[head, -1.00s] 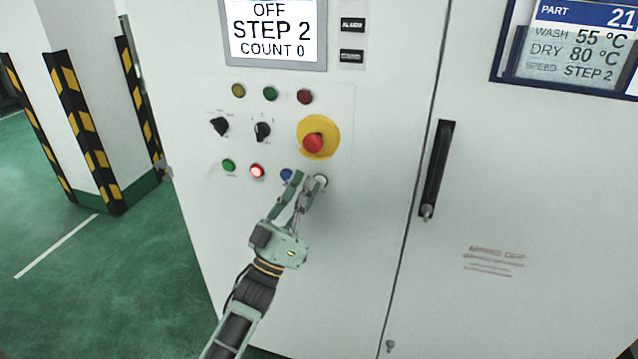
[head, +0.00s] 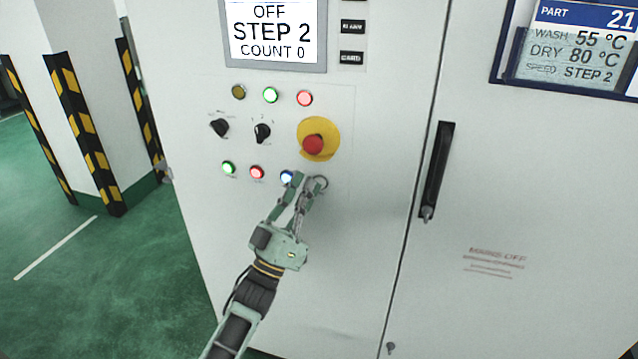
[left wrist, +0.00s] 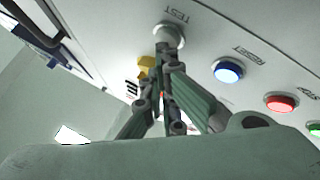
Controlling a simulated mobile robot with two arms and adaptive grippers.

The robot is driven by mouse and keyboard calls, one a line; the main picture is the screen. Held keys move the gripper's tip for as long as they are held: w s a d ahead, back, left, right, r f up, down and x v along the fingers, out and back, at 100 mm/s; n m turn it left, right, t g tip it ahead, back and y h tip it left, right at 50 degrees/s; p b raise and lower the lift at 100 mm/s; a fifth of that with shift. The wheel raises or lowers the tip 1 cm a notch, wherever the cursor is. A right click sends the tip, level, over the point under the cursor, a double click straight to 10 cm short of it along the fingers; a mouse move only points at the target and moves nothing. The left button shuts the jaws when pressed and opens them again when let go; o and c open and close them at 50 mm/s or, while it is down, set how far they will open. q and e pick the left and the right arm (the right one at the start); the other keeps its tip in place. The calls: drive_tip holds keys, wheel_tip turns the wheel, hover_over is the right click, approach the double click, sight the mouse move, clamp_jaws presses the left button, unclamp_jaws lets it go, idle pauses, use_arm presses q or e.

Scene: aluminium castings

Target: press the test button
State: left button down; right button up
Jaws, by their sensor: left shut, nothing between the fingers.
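The test button (head: 322,183) is the rightmost of the lower row on the white cabinet's panel. In the left wrist view it (left wrist: 168,31) sits beside the printed word TEST. My left gripper (head: 311,183) is shut and empty, with its fingertips at the test button. In the left wrist view the fingertips (left wrist: 171,52) overlap the button's lower part and appear to touch it. The fingers partly hide the button in both views. My right gripper is not in view.
Lit blue (head: 287,177), red (head: 257,172) and green (head: 228,167) buttons lie left of the test button. A red emergency stop (head: 313,143) on yellow is above. The screen (head: 273,32) reads OFF, STEP 2, COUNT 0. A door handle (head: 437,170) is at right.

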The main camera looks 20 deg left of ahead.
use_arm(q)
drive_tip(key=shift+s, duration=0.6)
drive_tip(key=shift+s+p, duration=0.1)
drive_tip(key=shift+p, duration=0.2)
drive_tip(key=s+p, duration=0.2)
drive_tip(key=s, duration=0.2)
drive_tip(key=shift+s+a, duration=0.1)
drive_tip(key=shift+s, duration=0.3)
drive_tip(key=shift+f, duration=0.1)
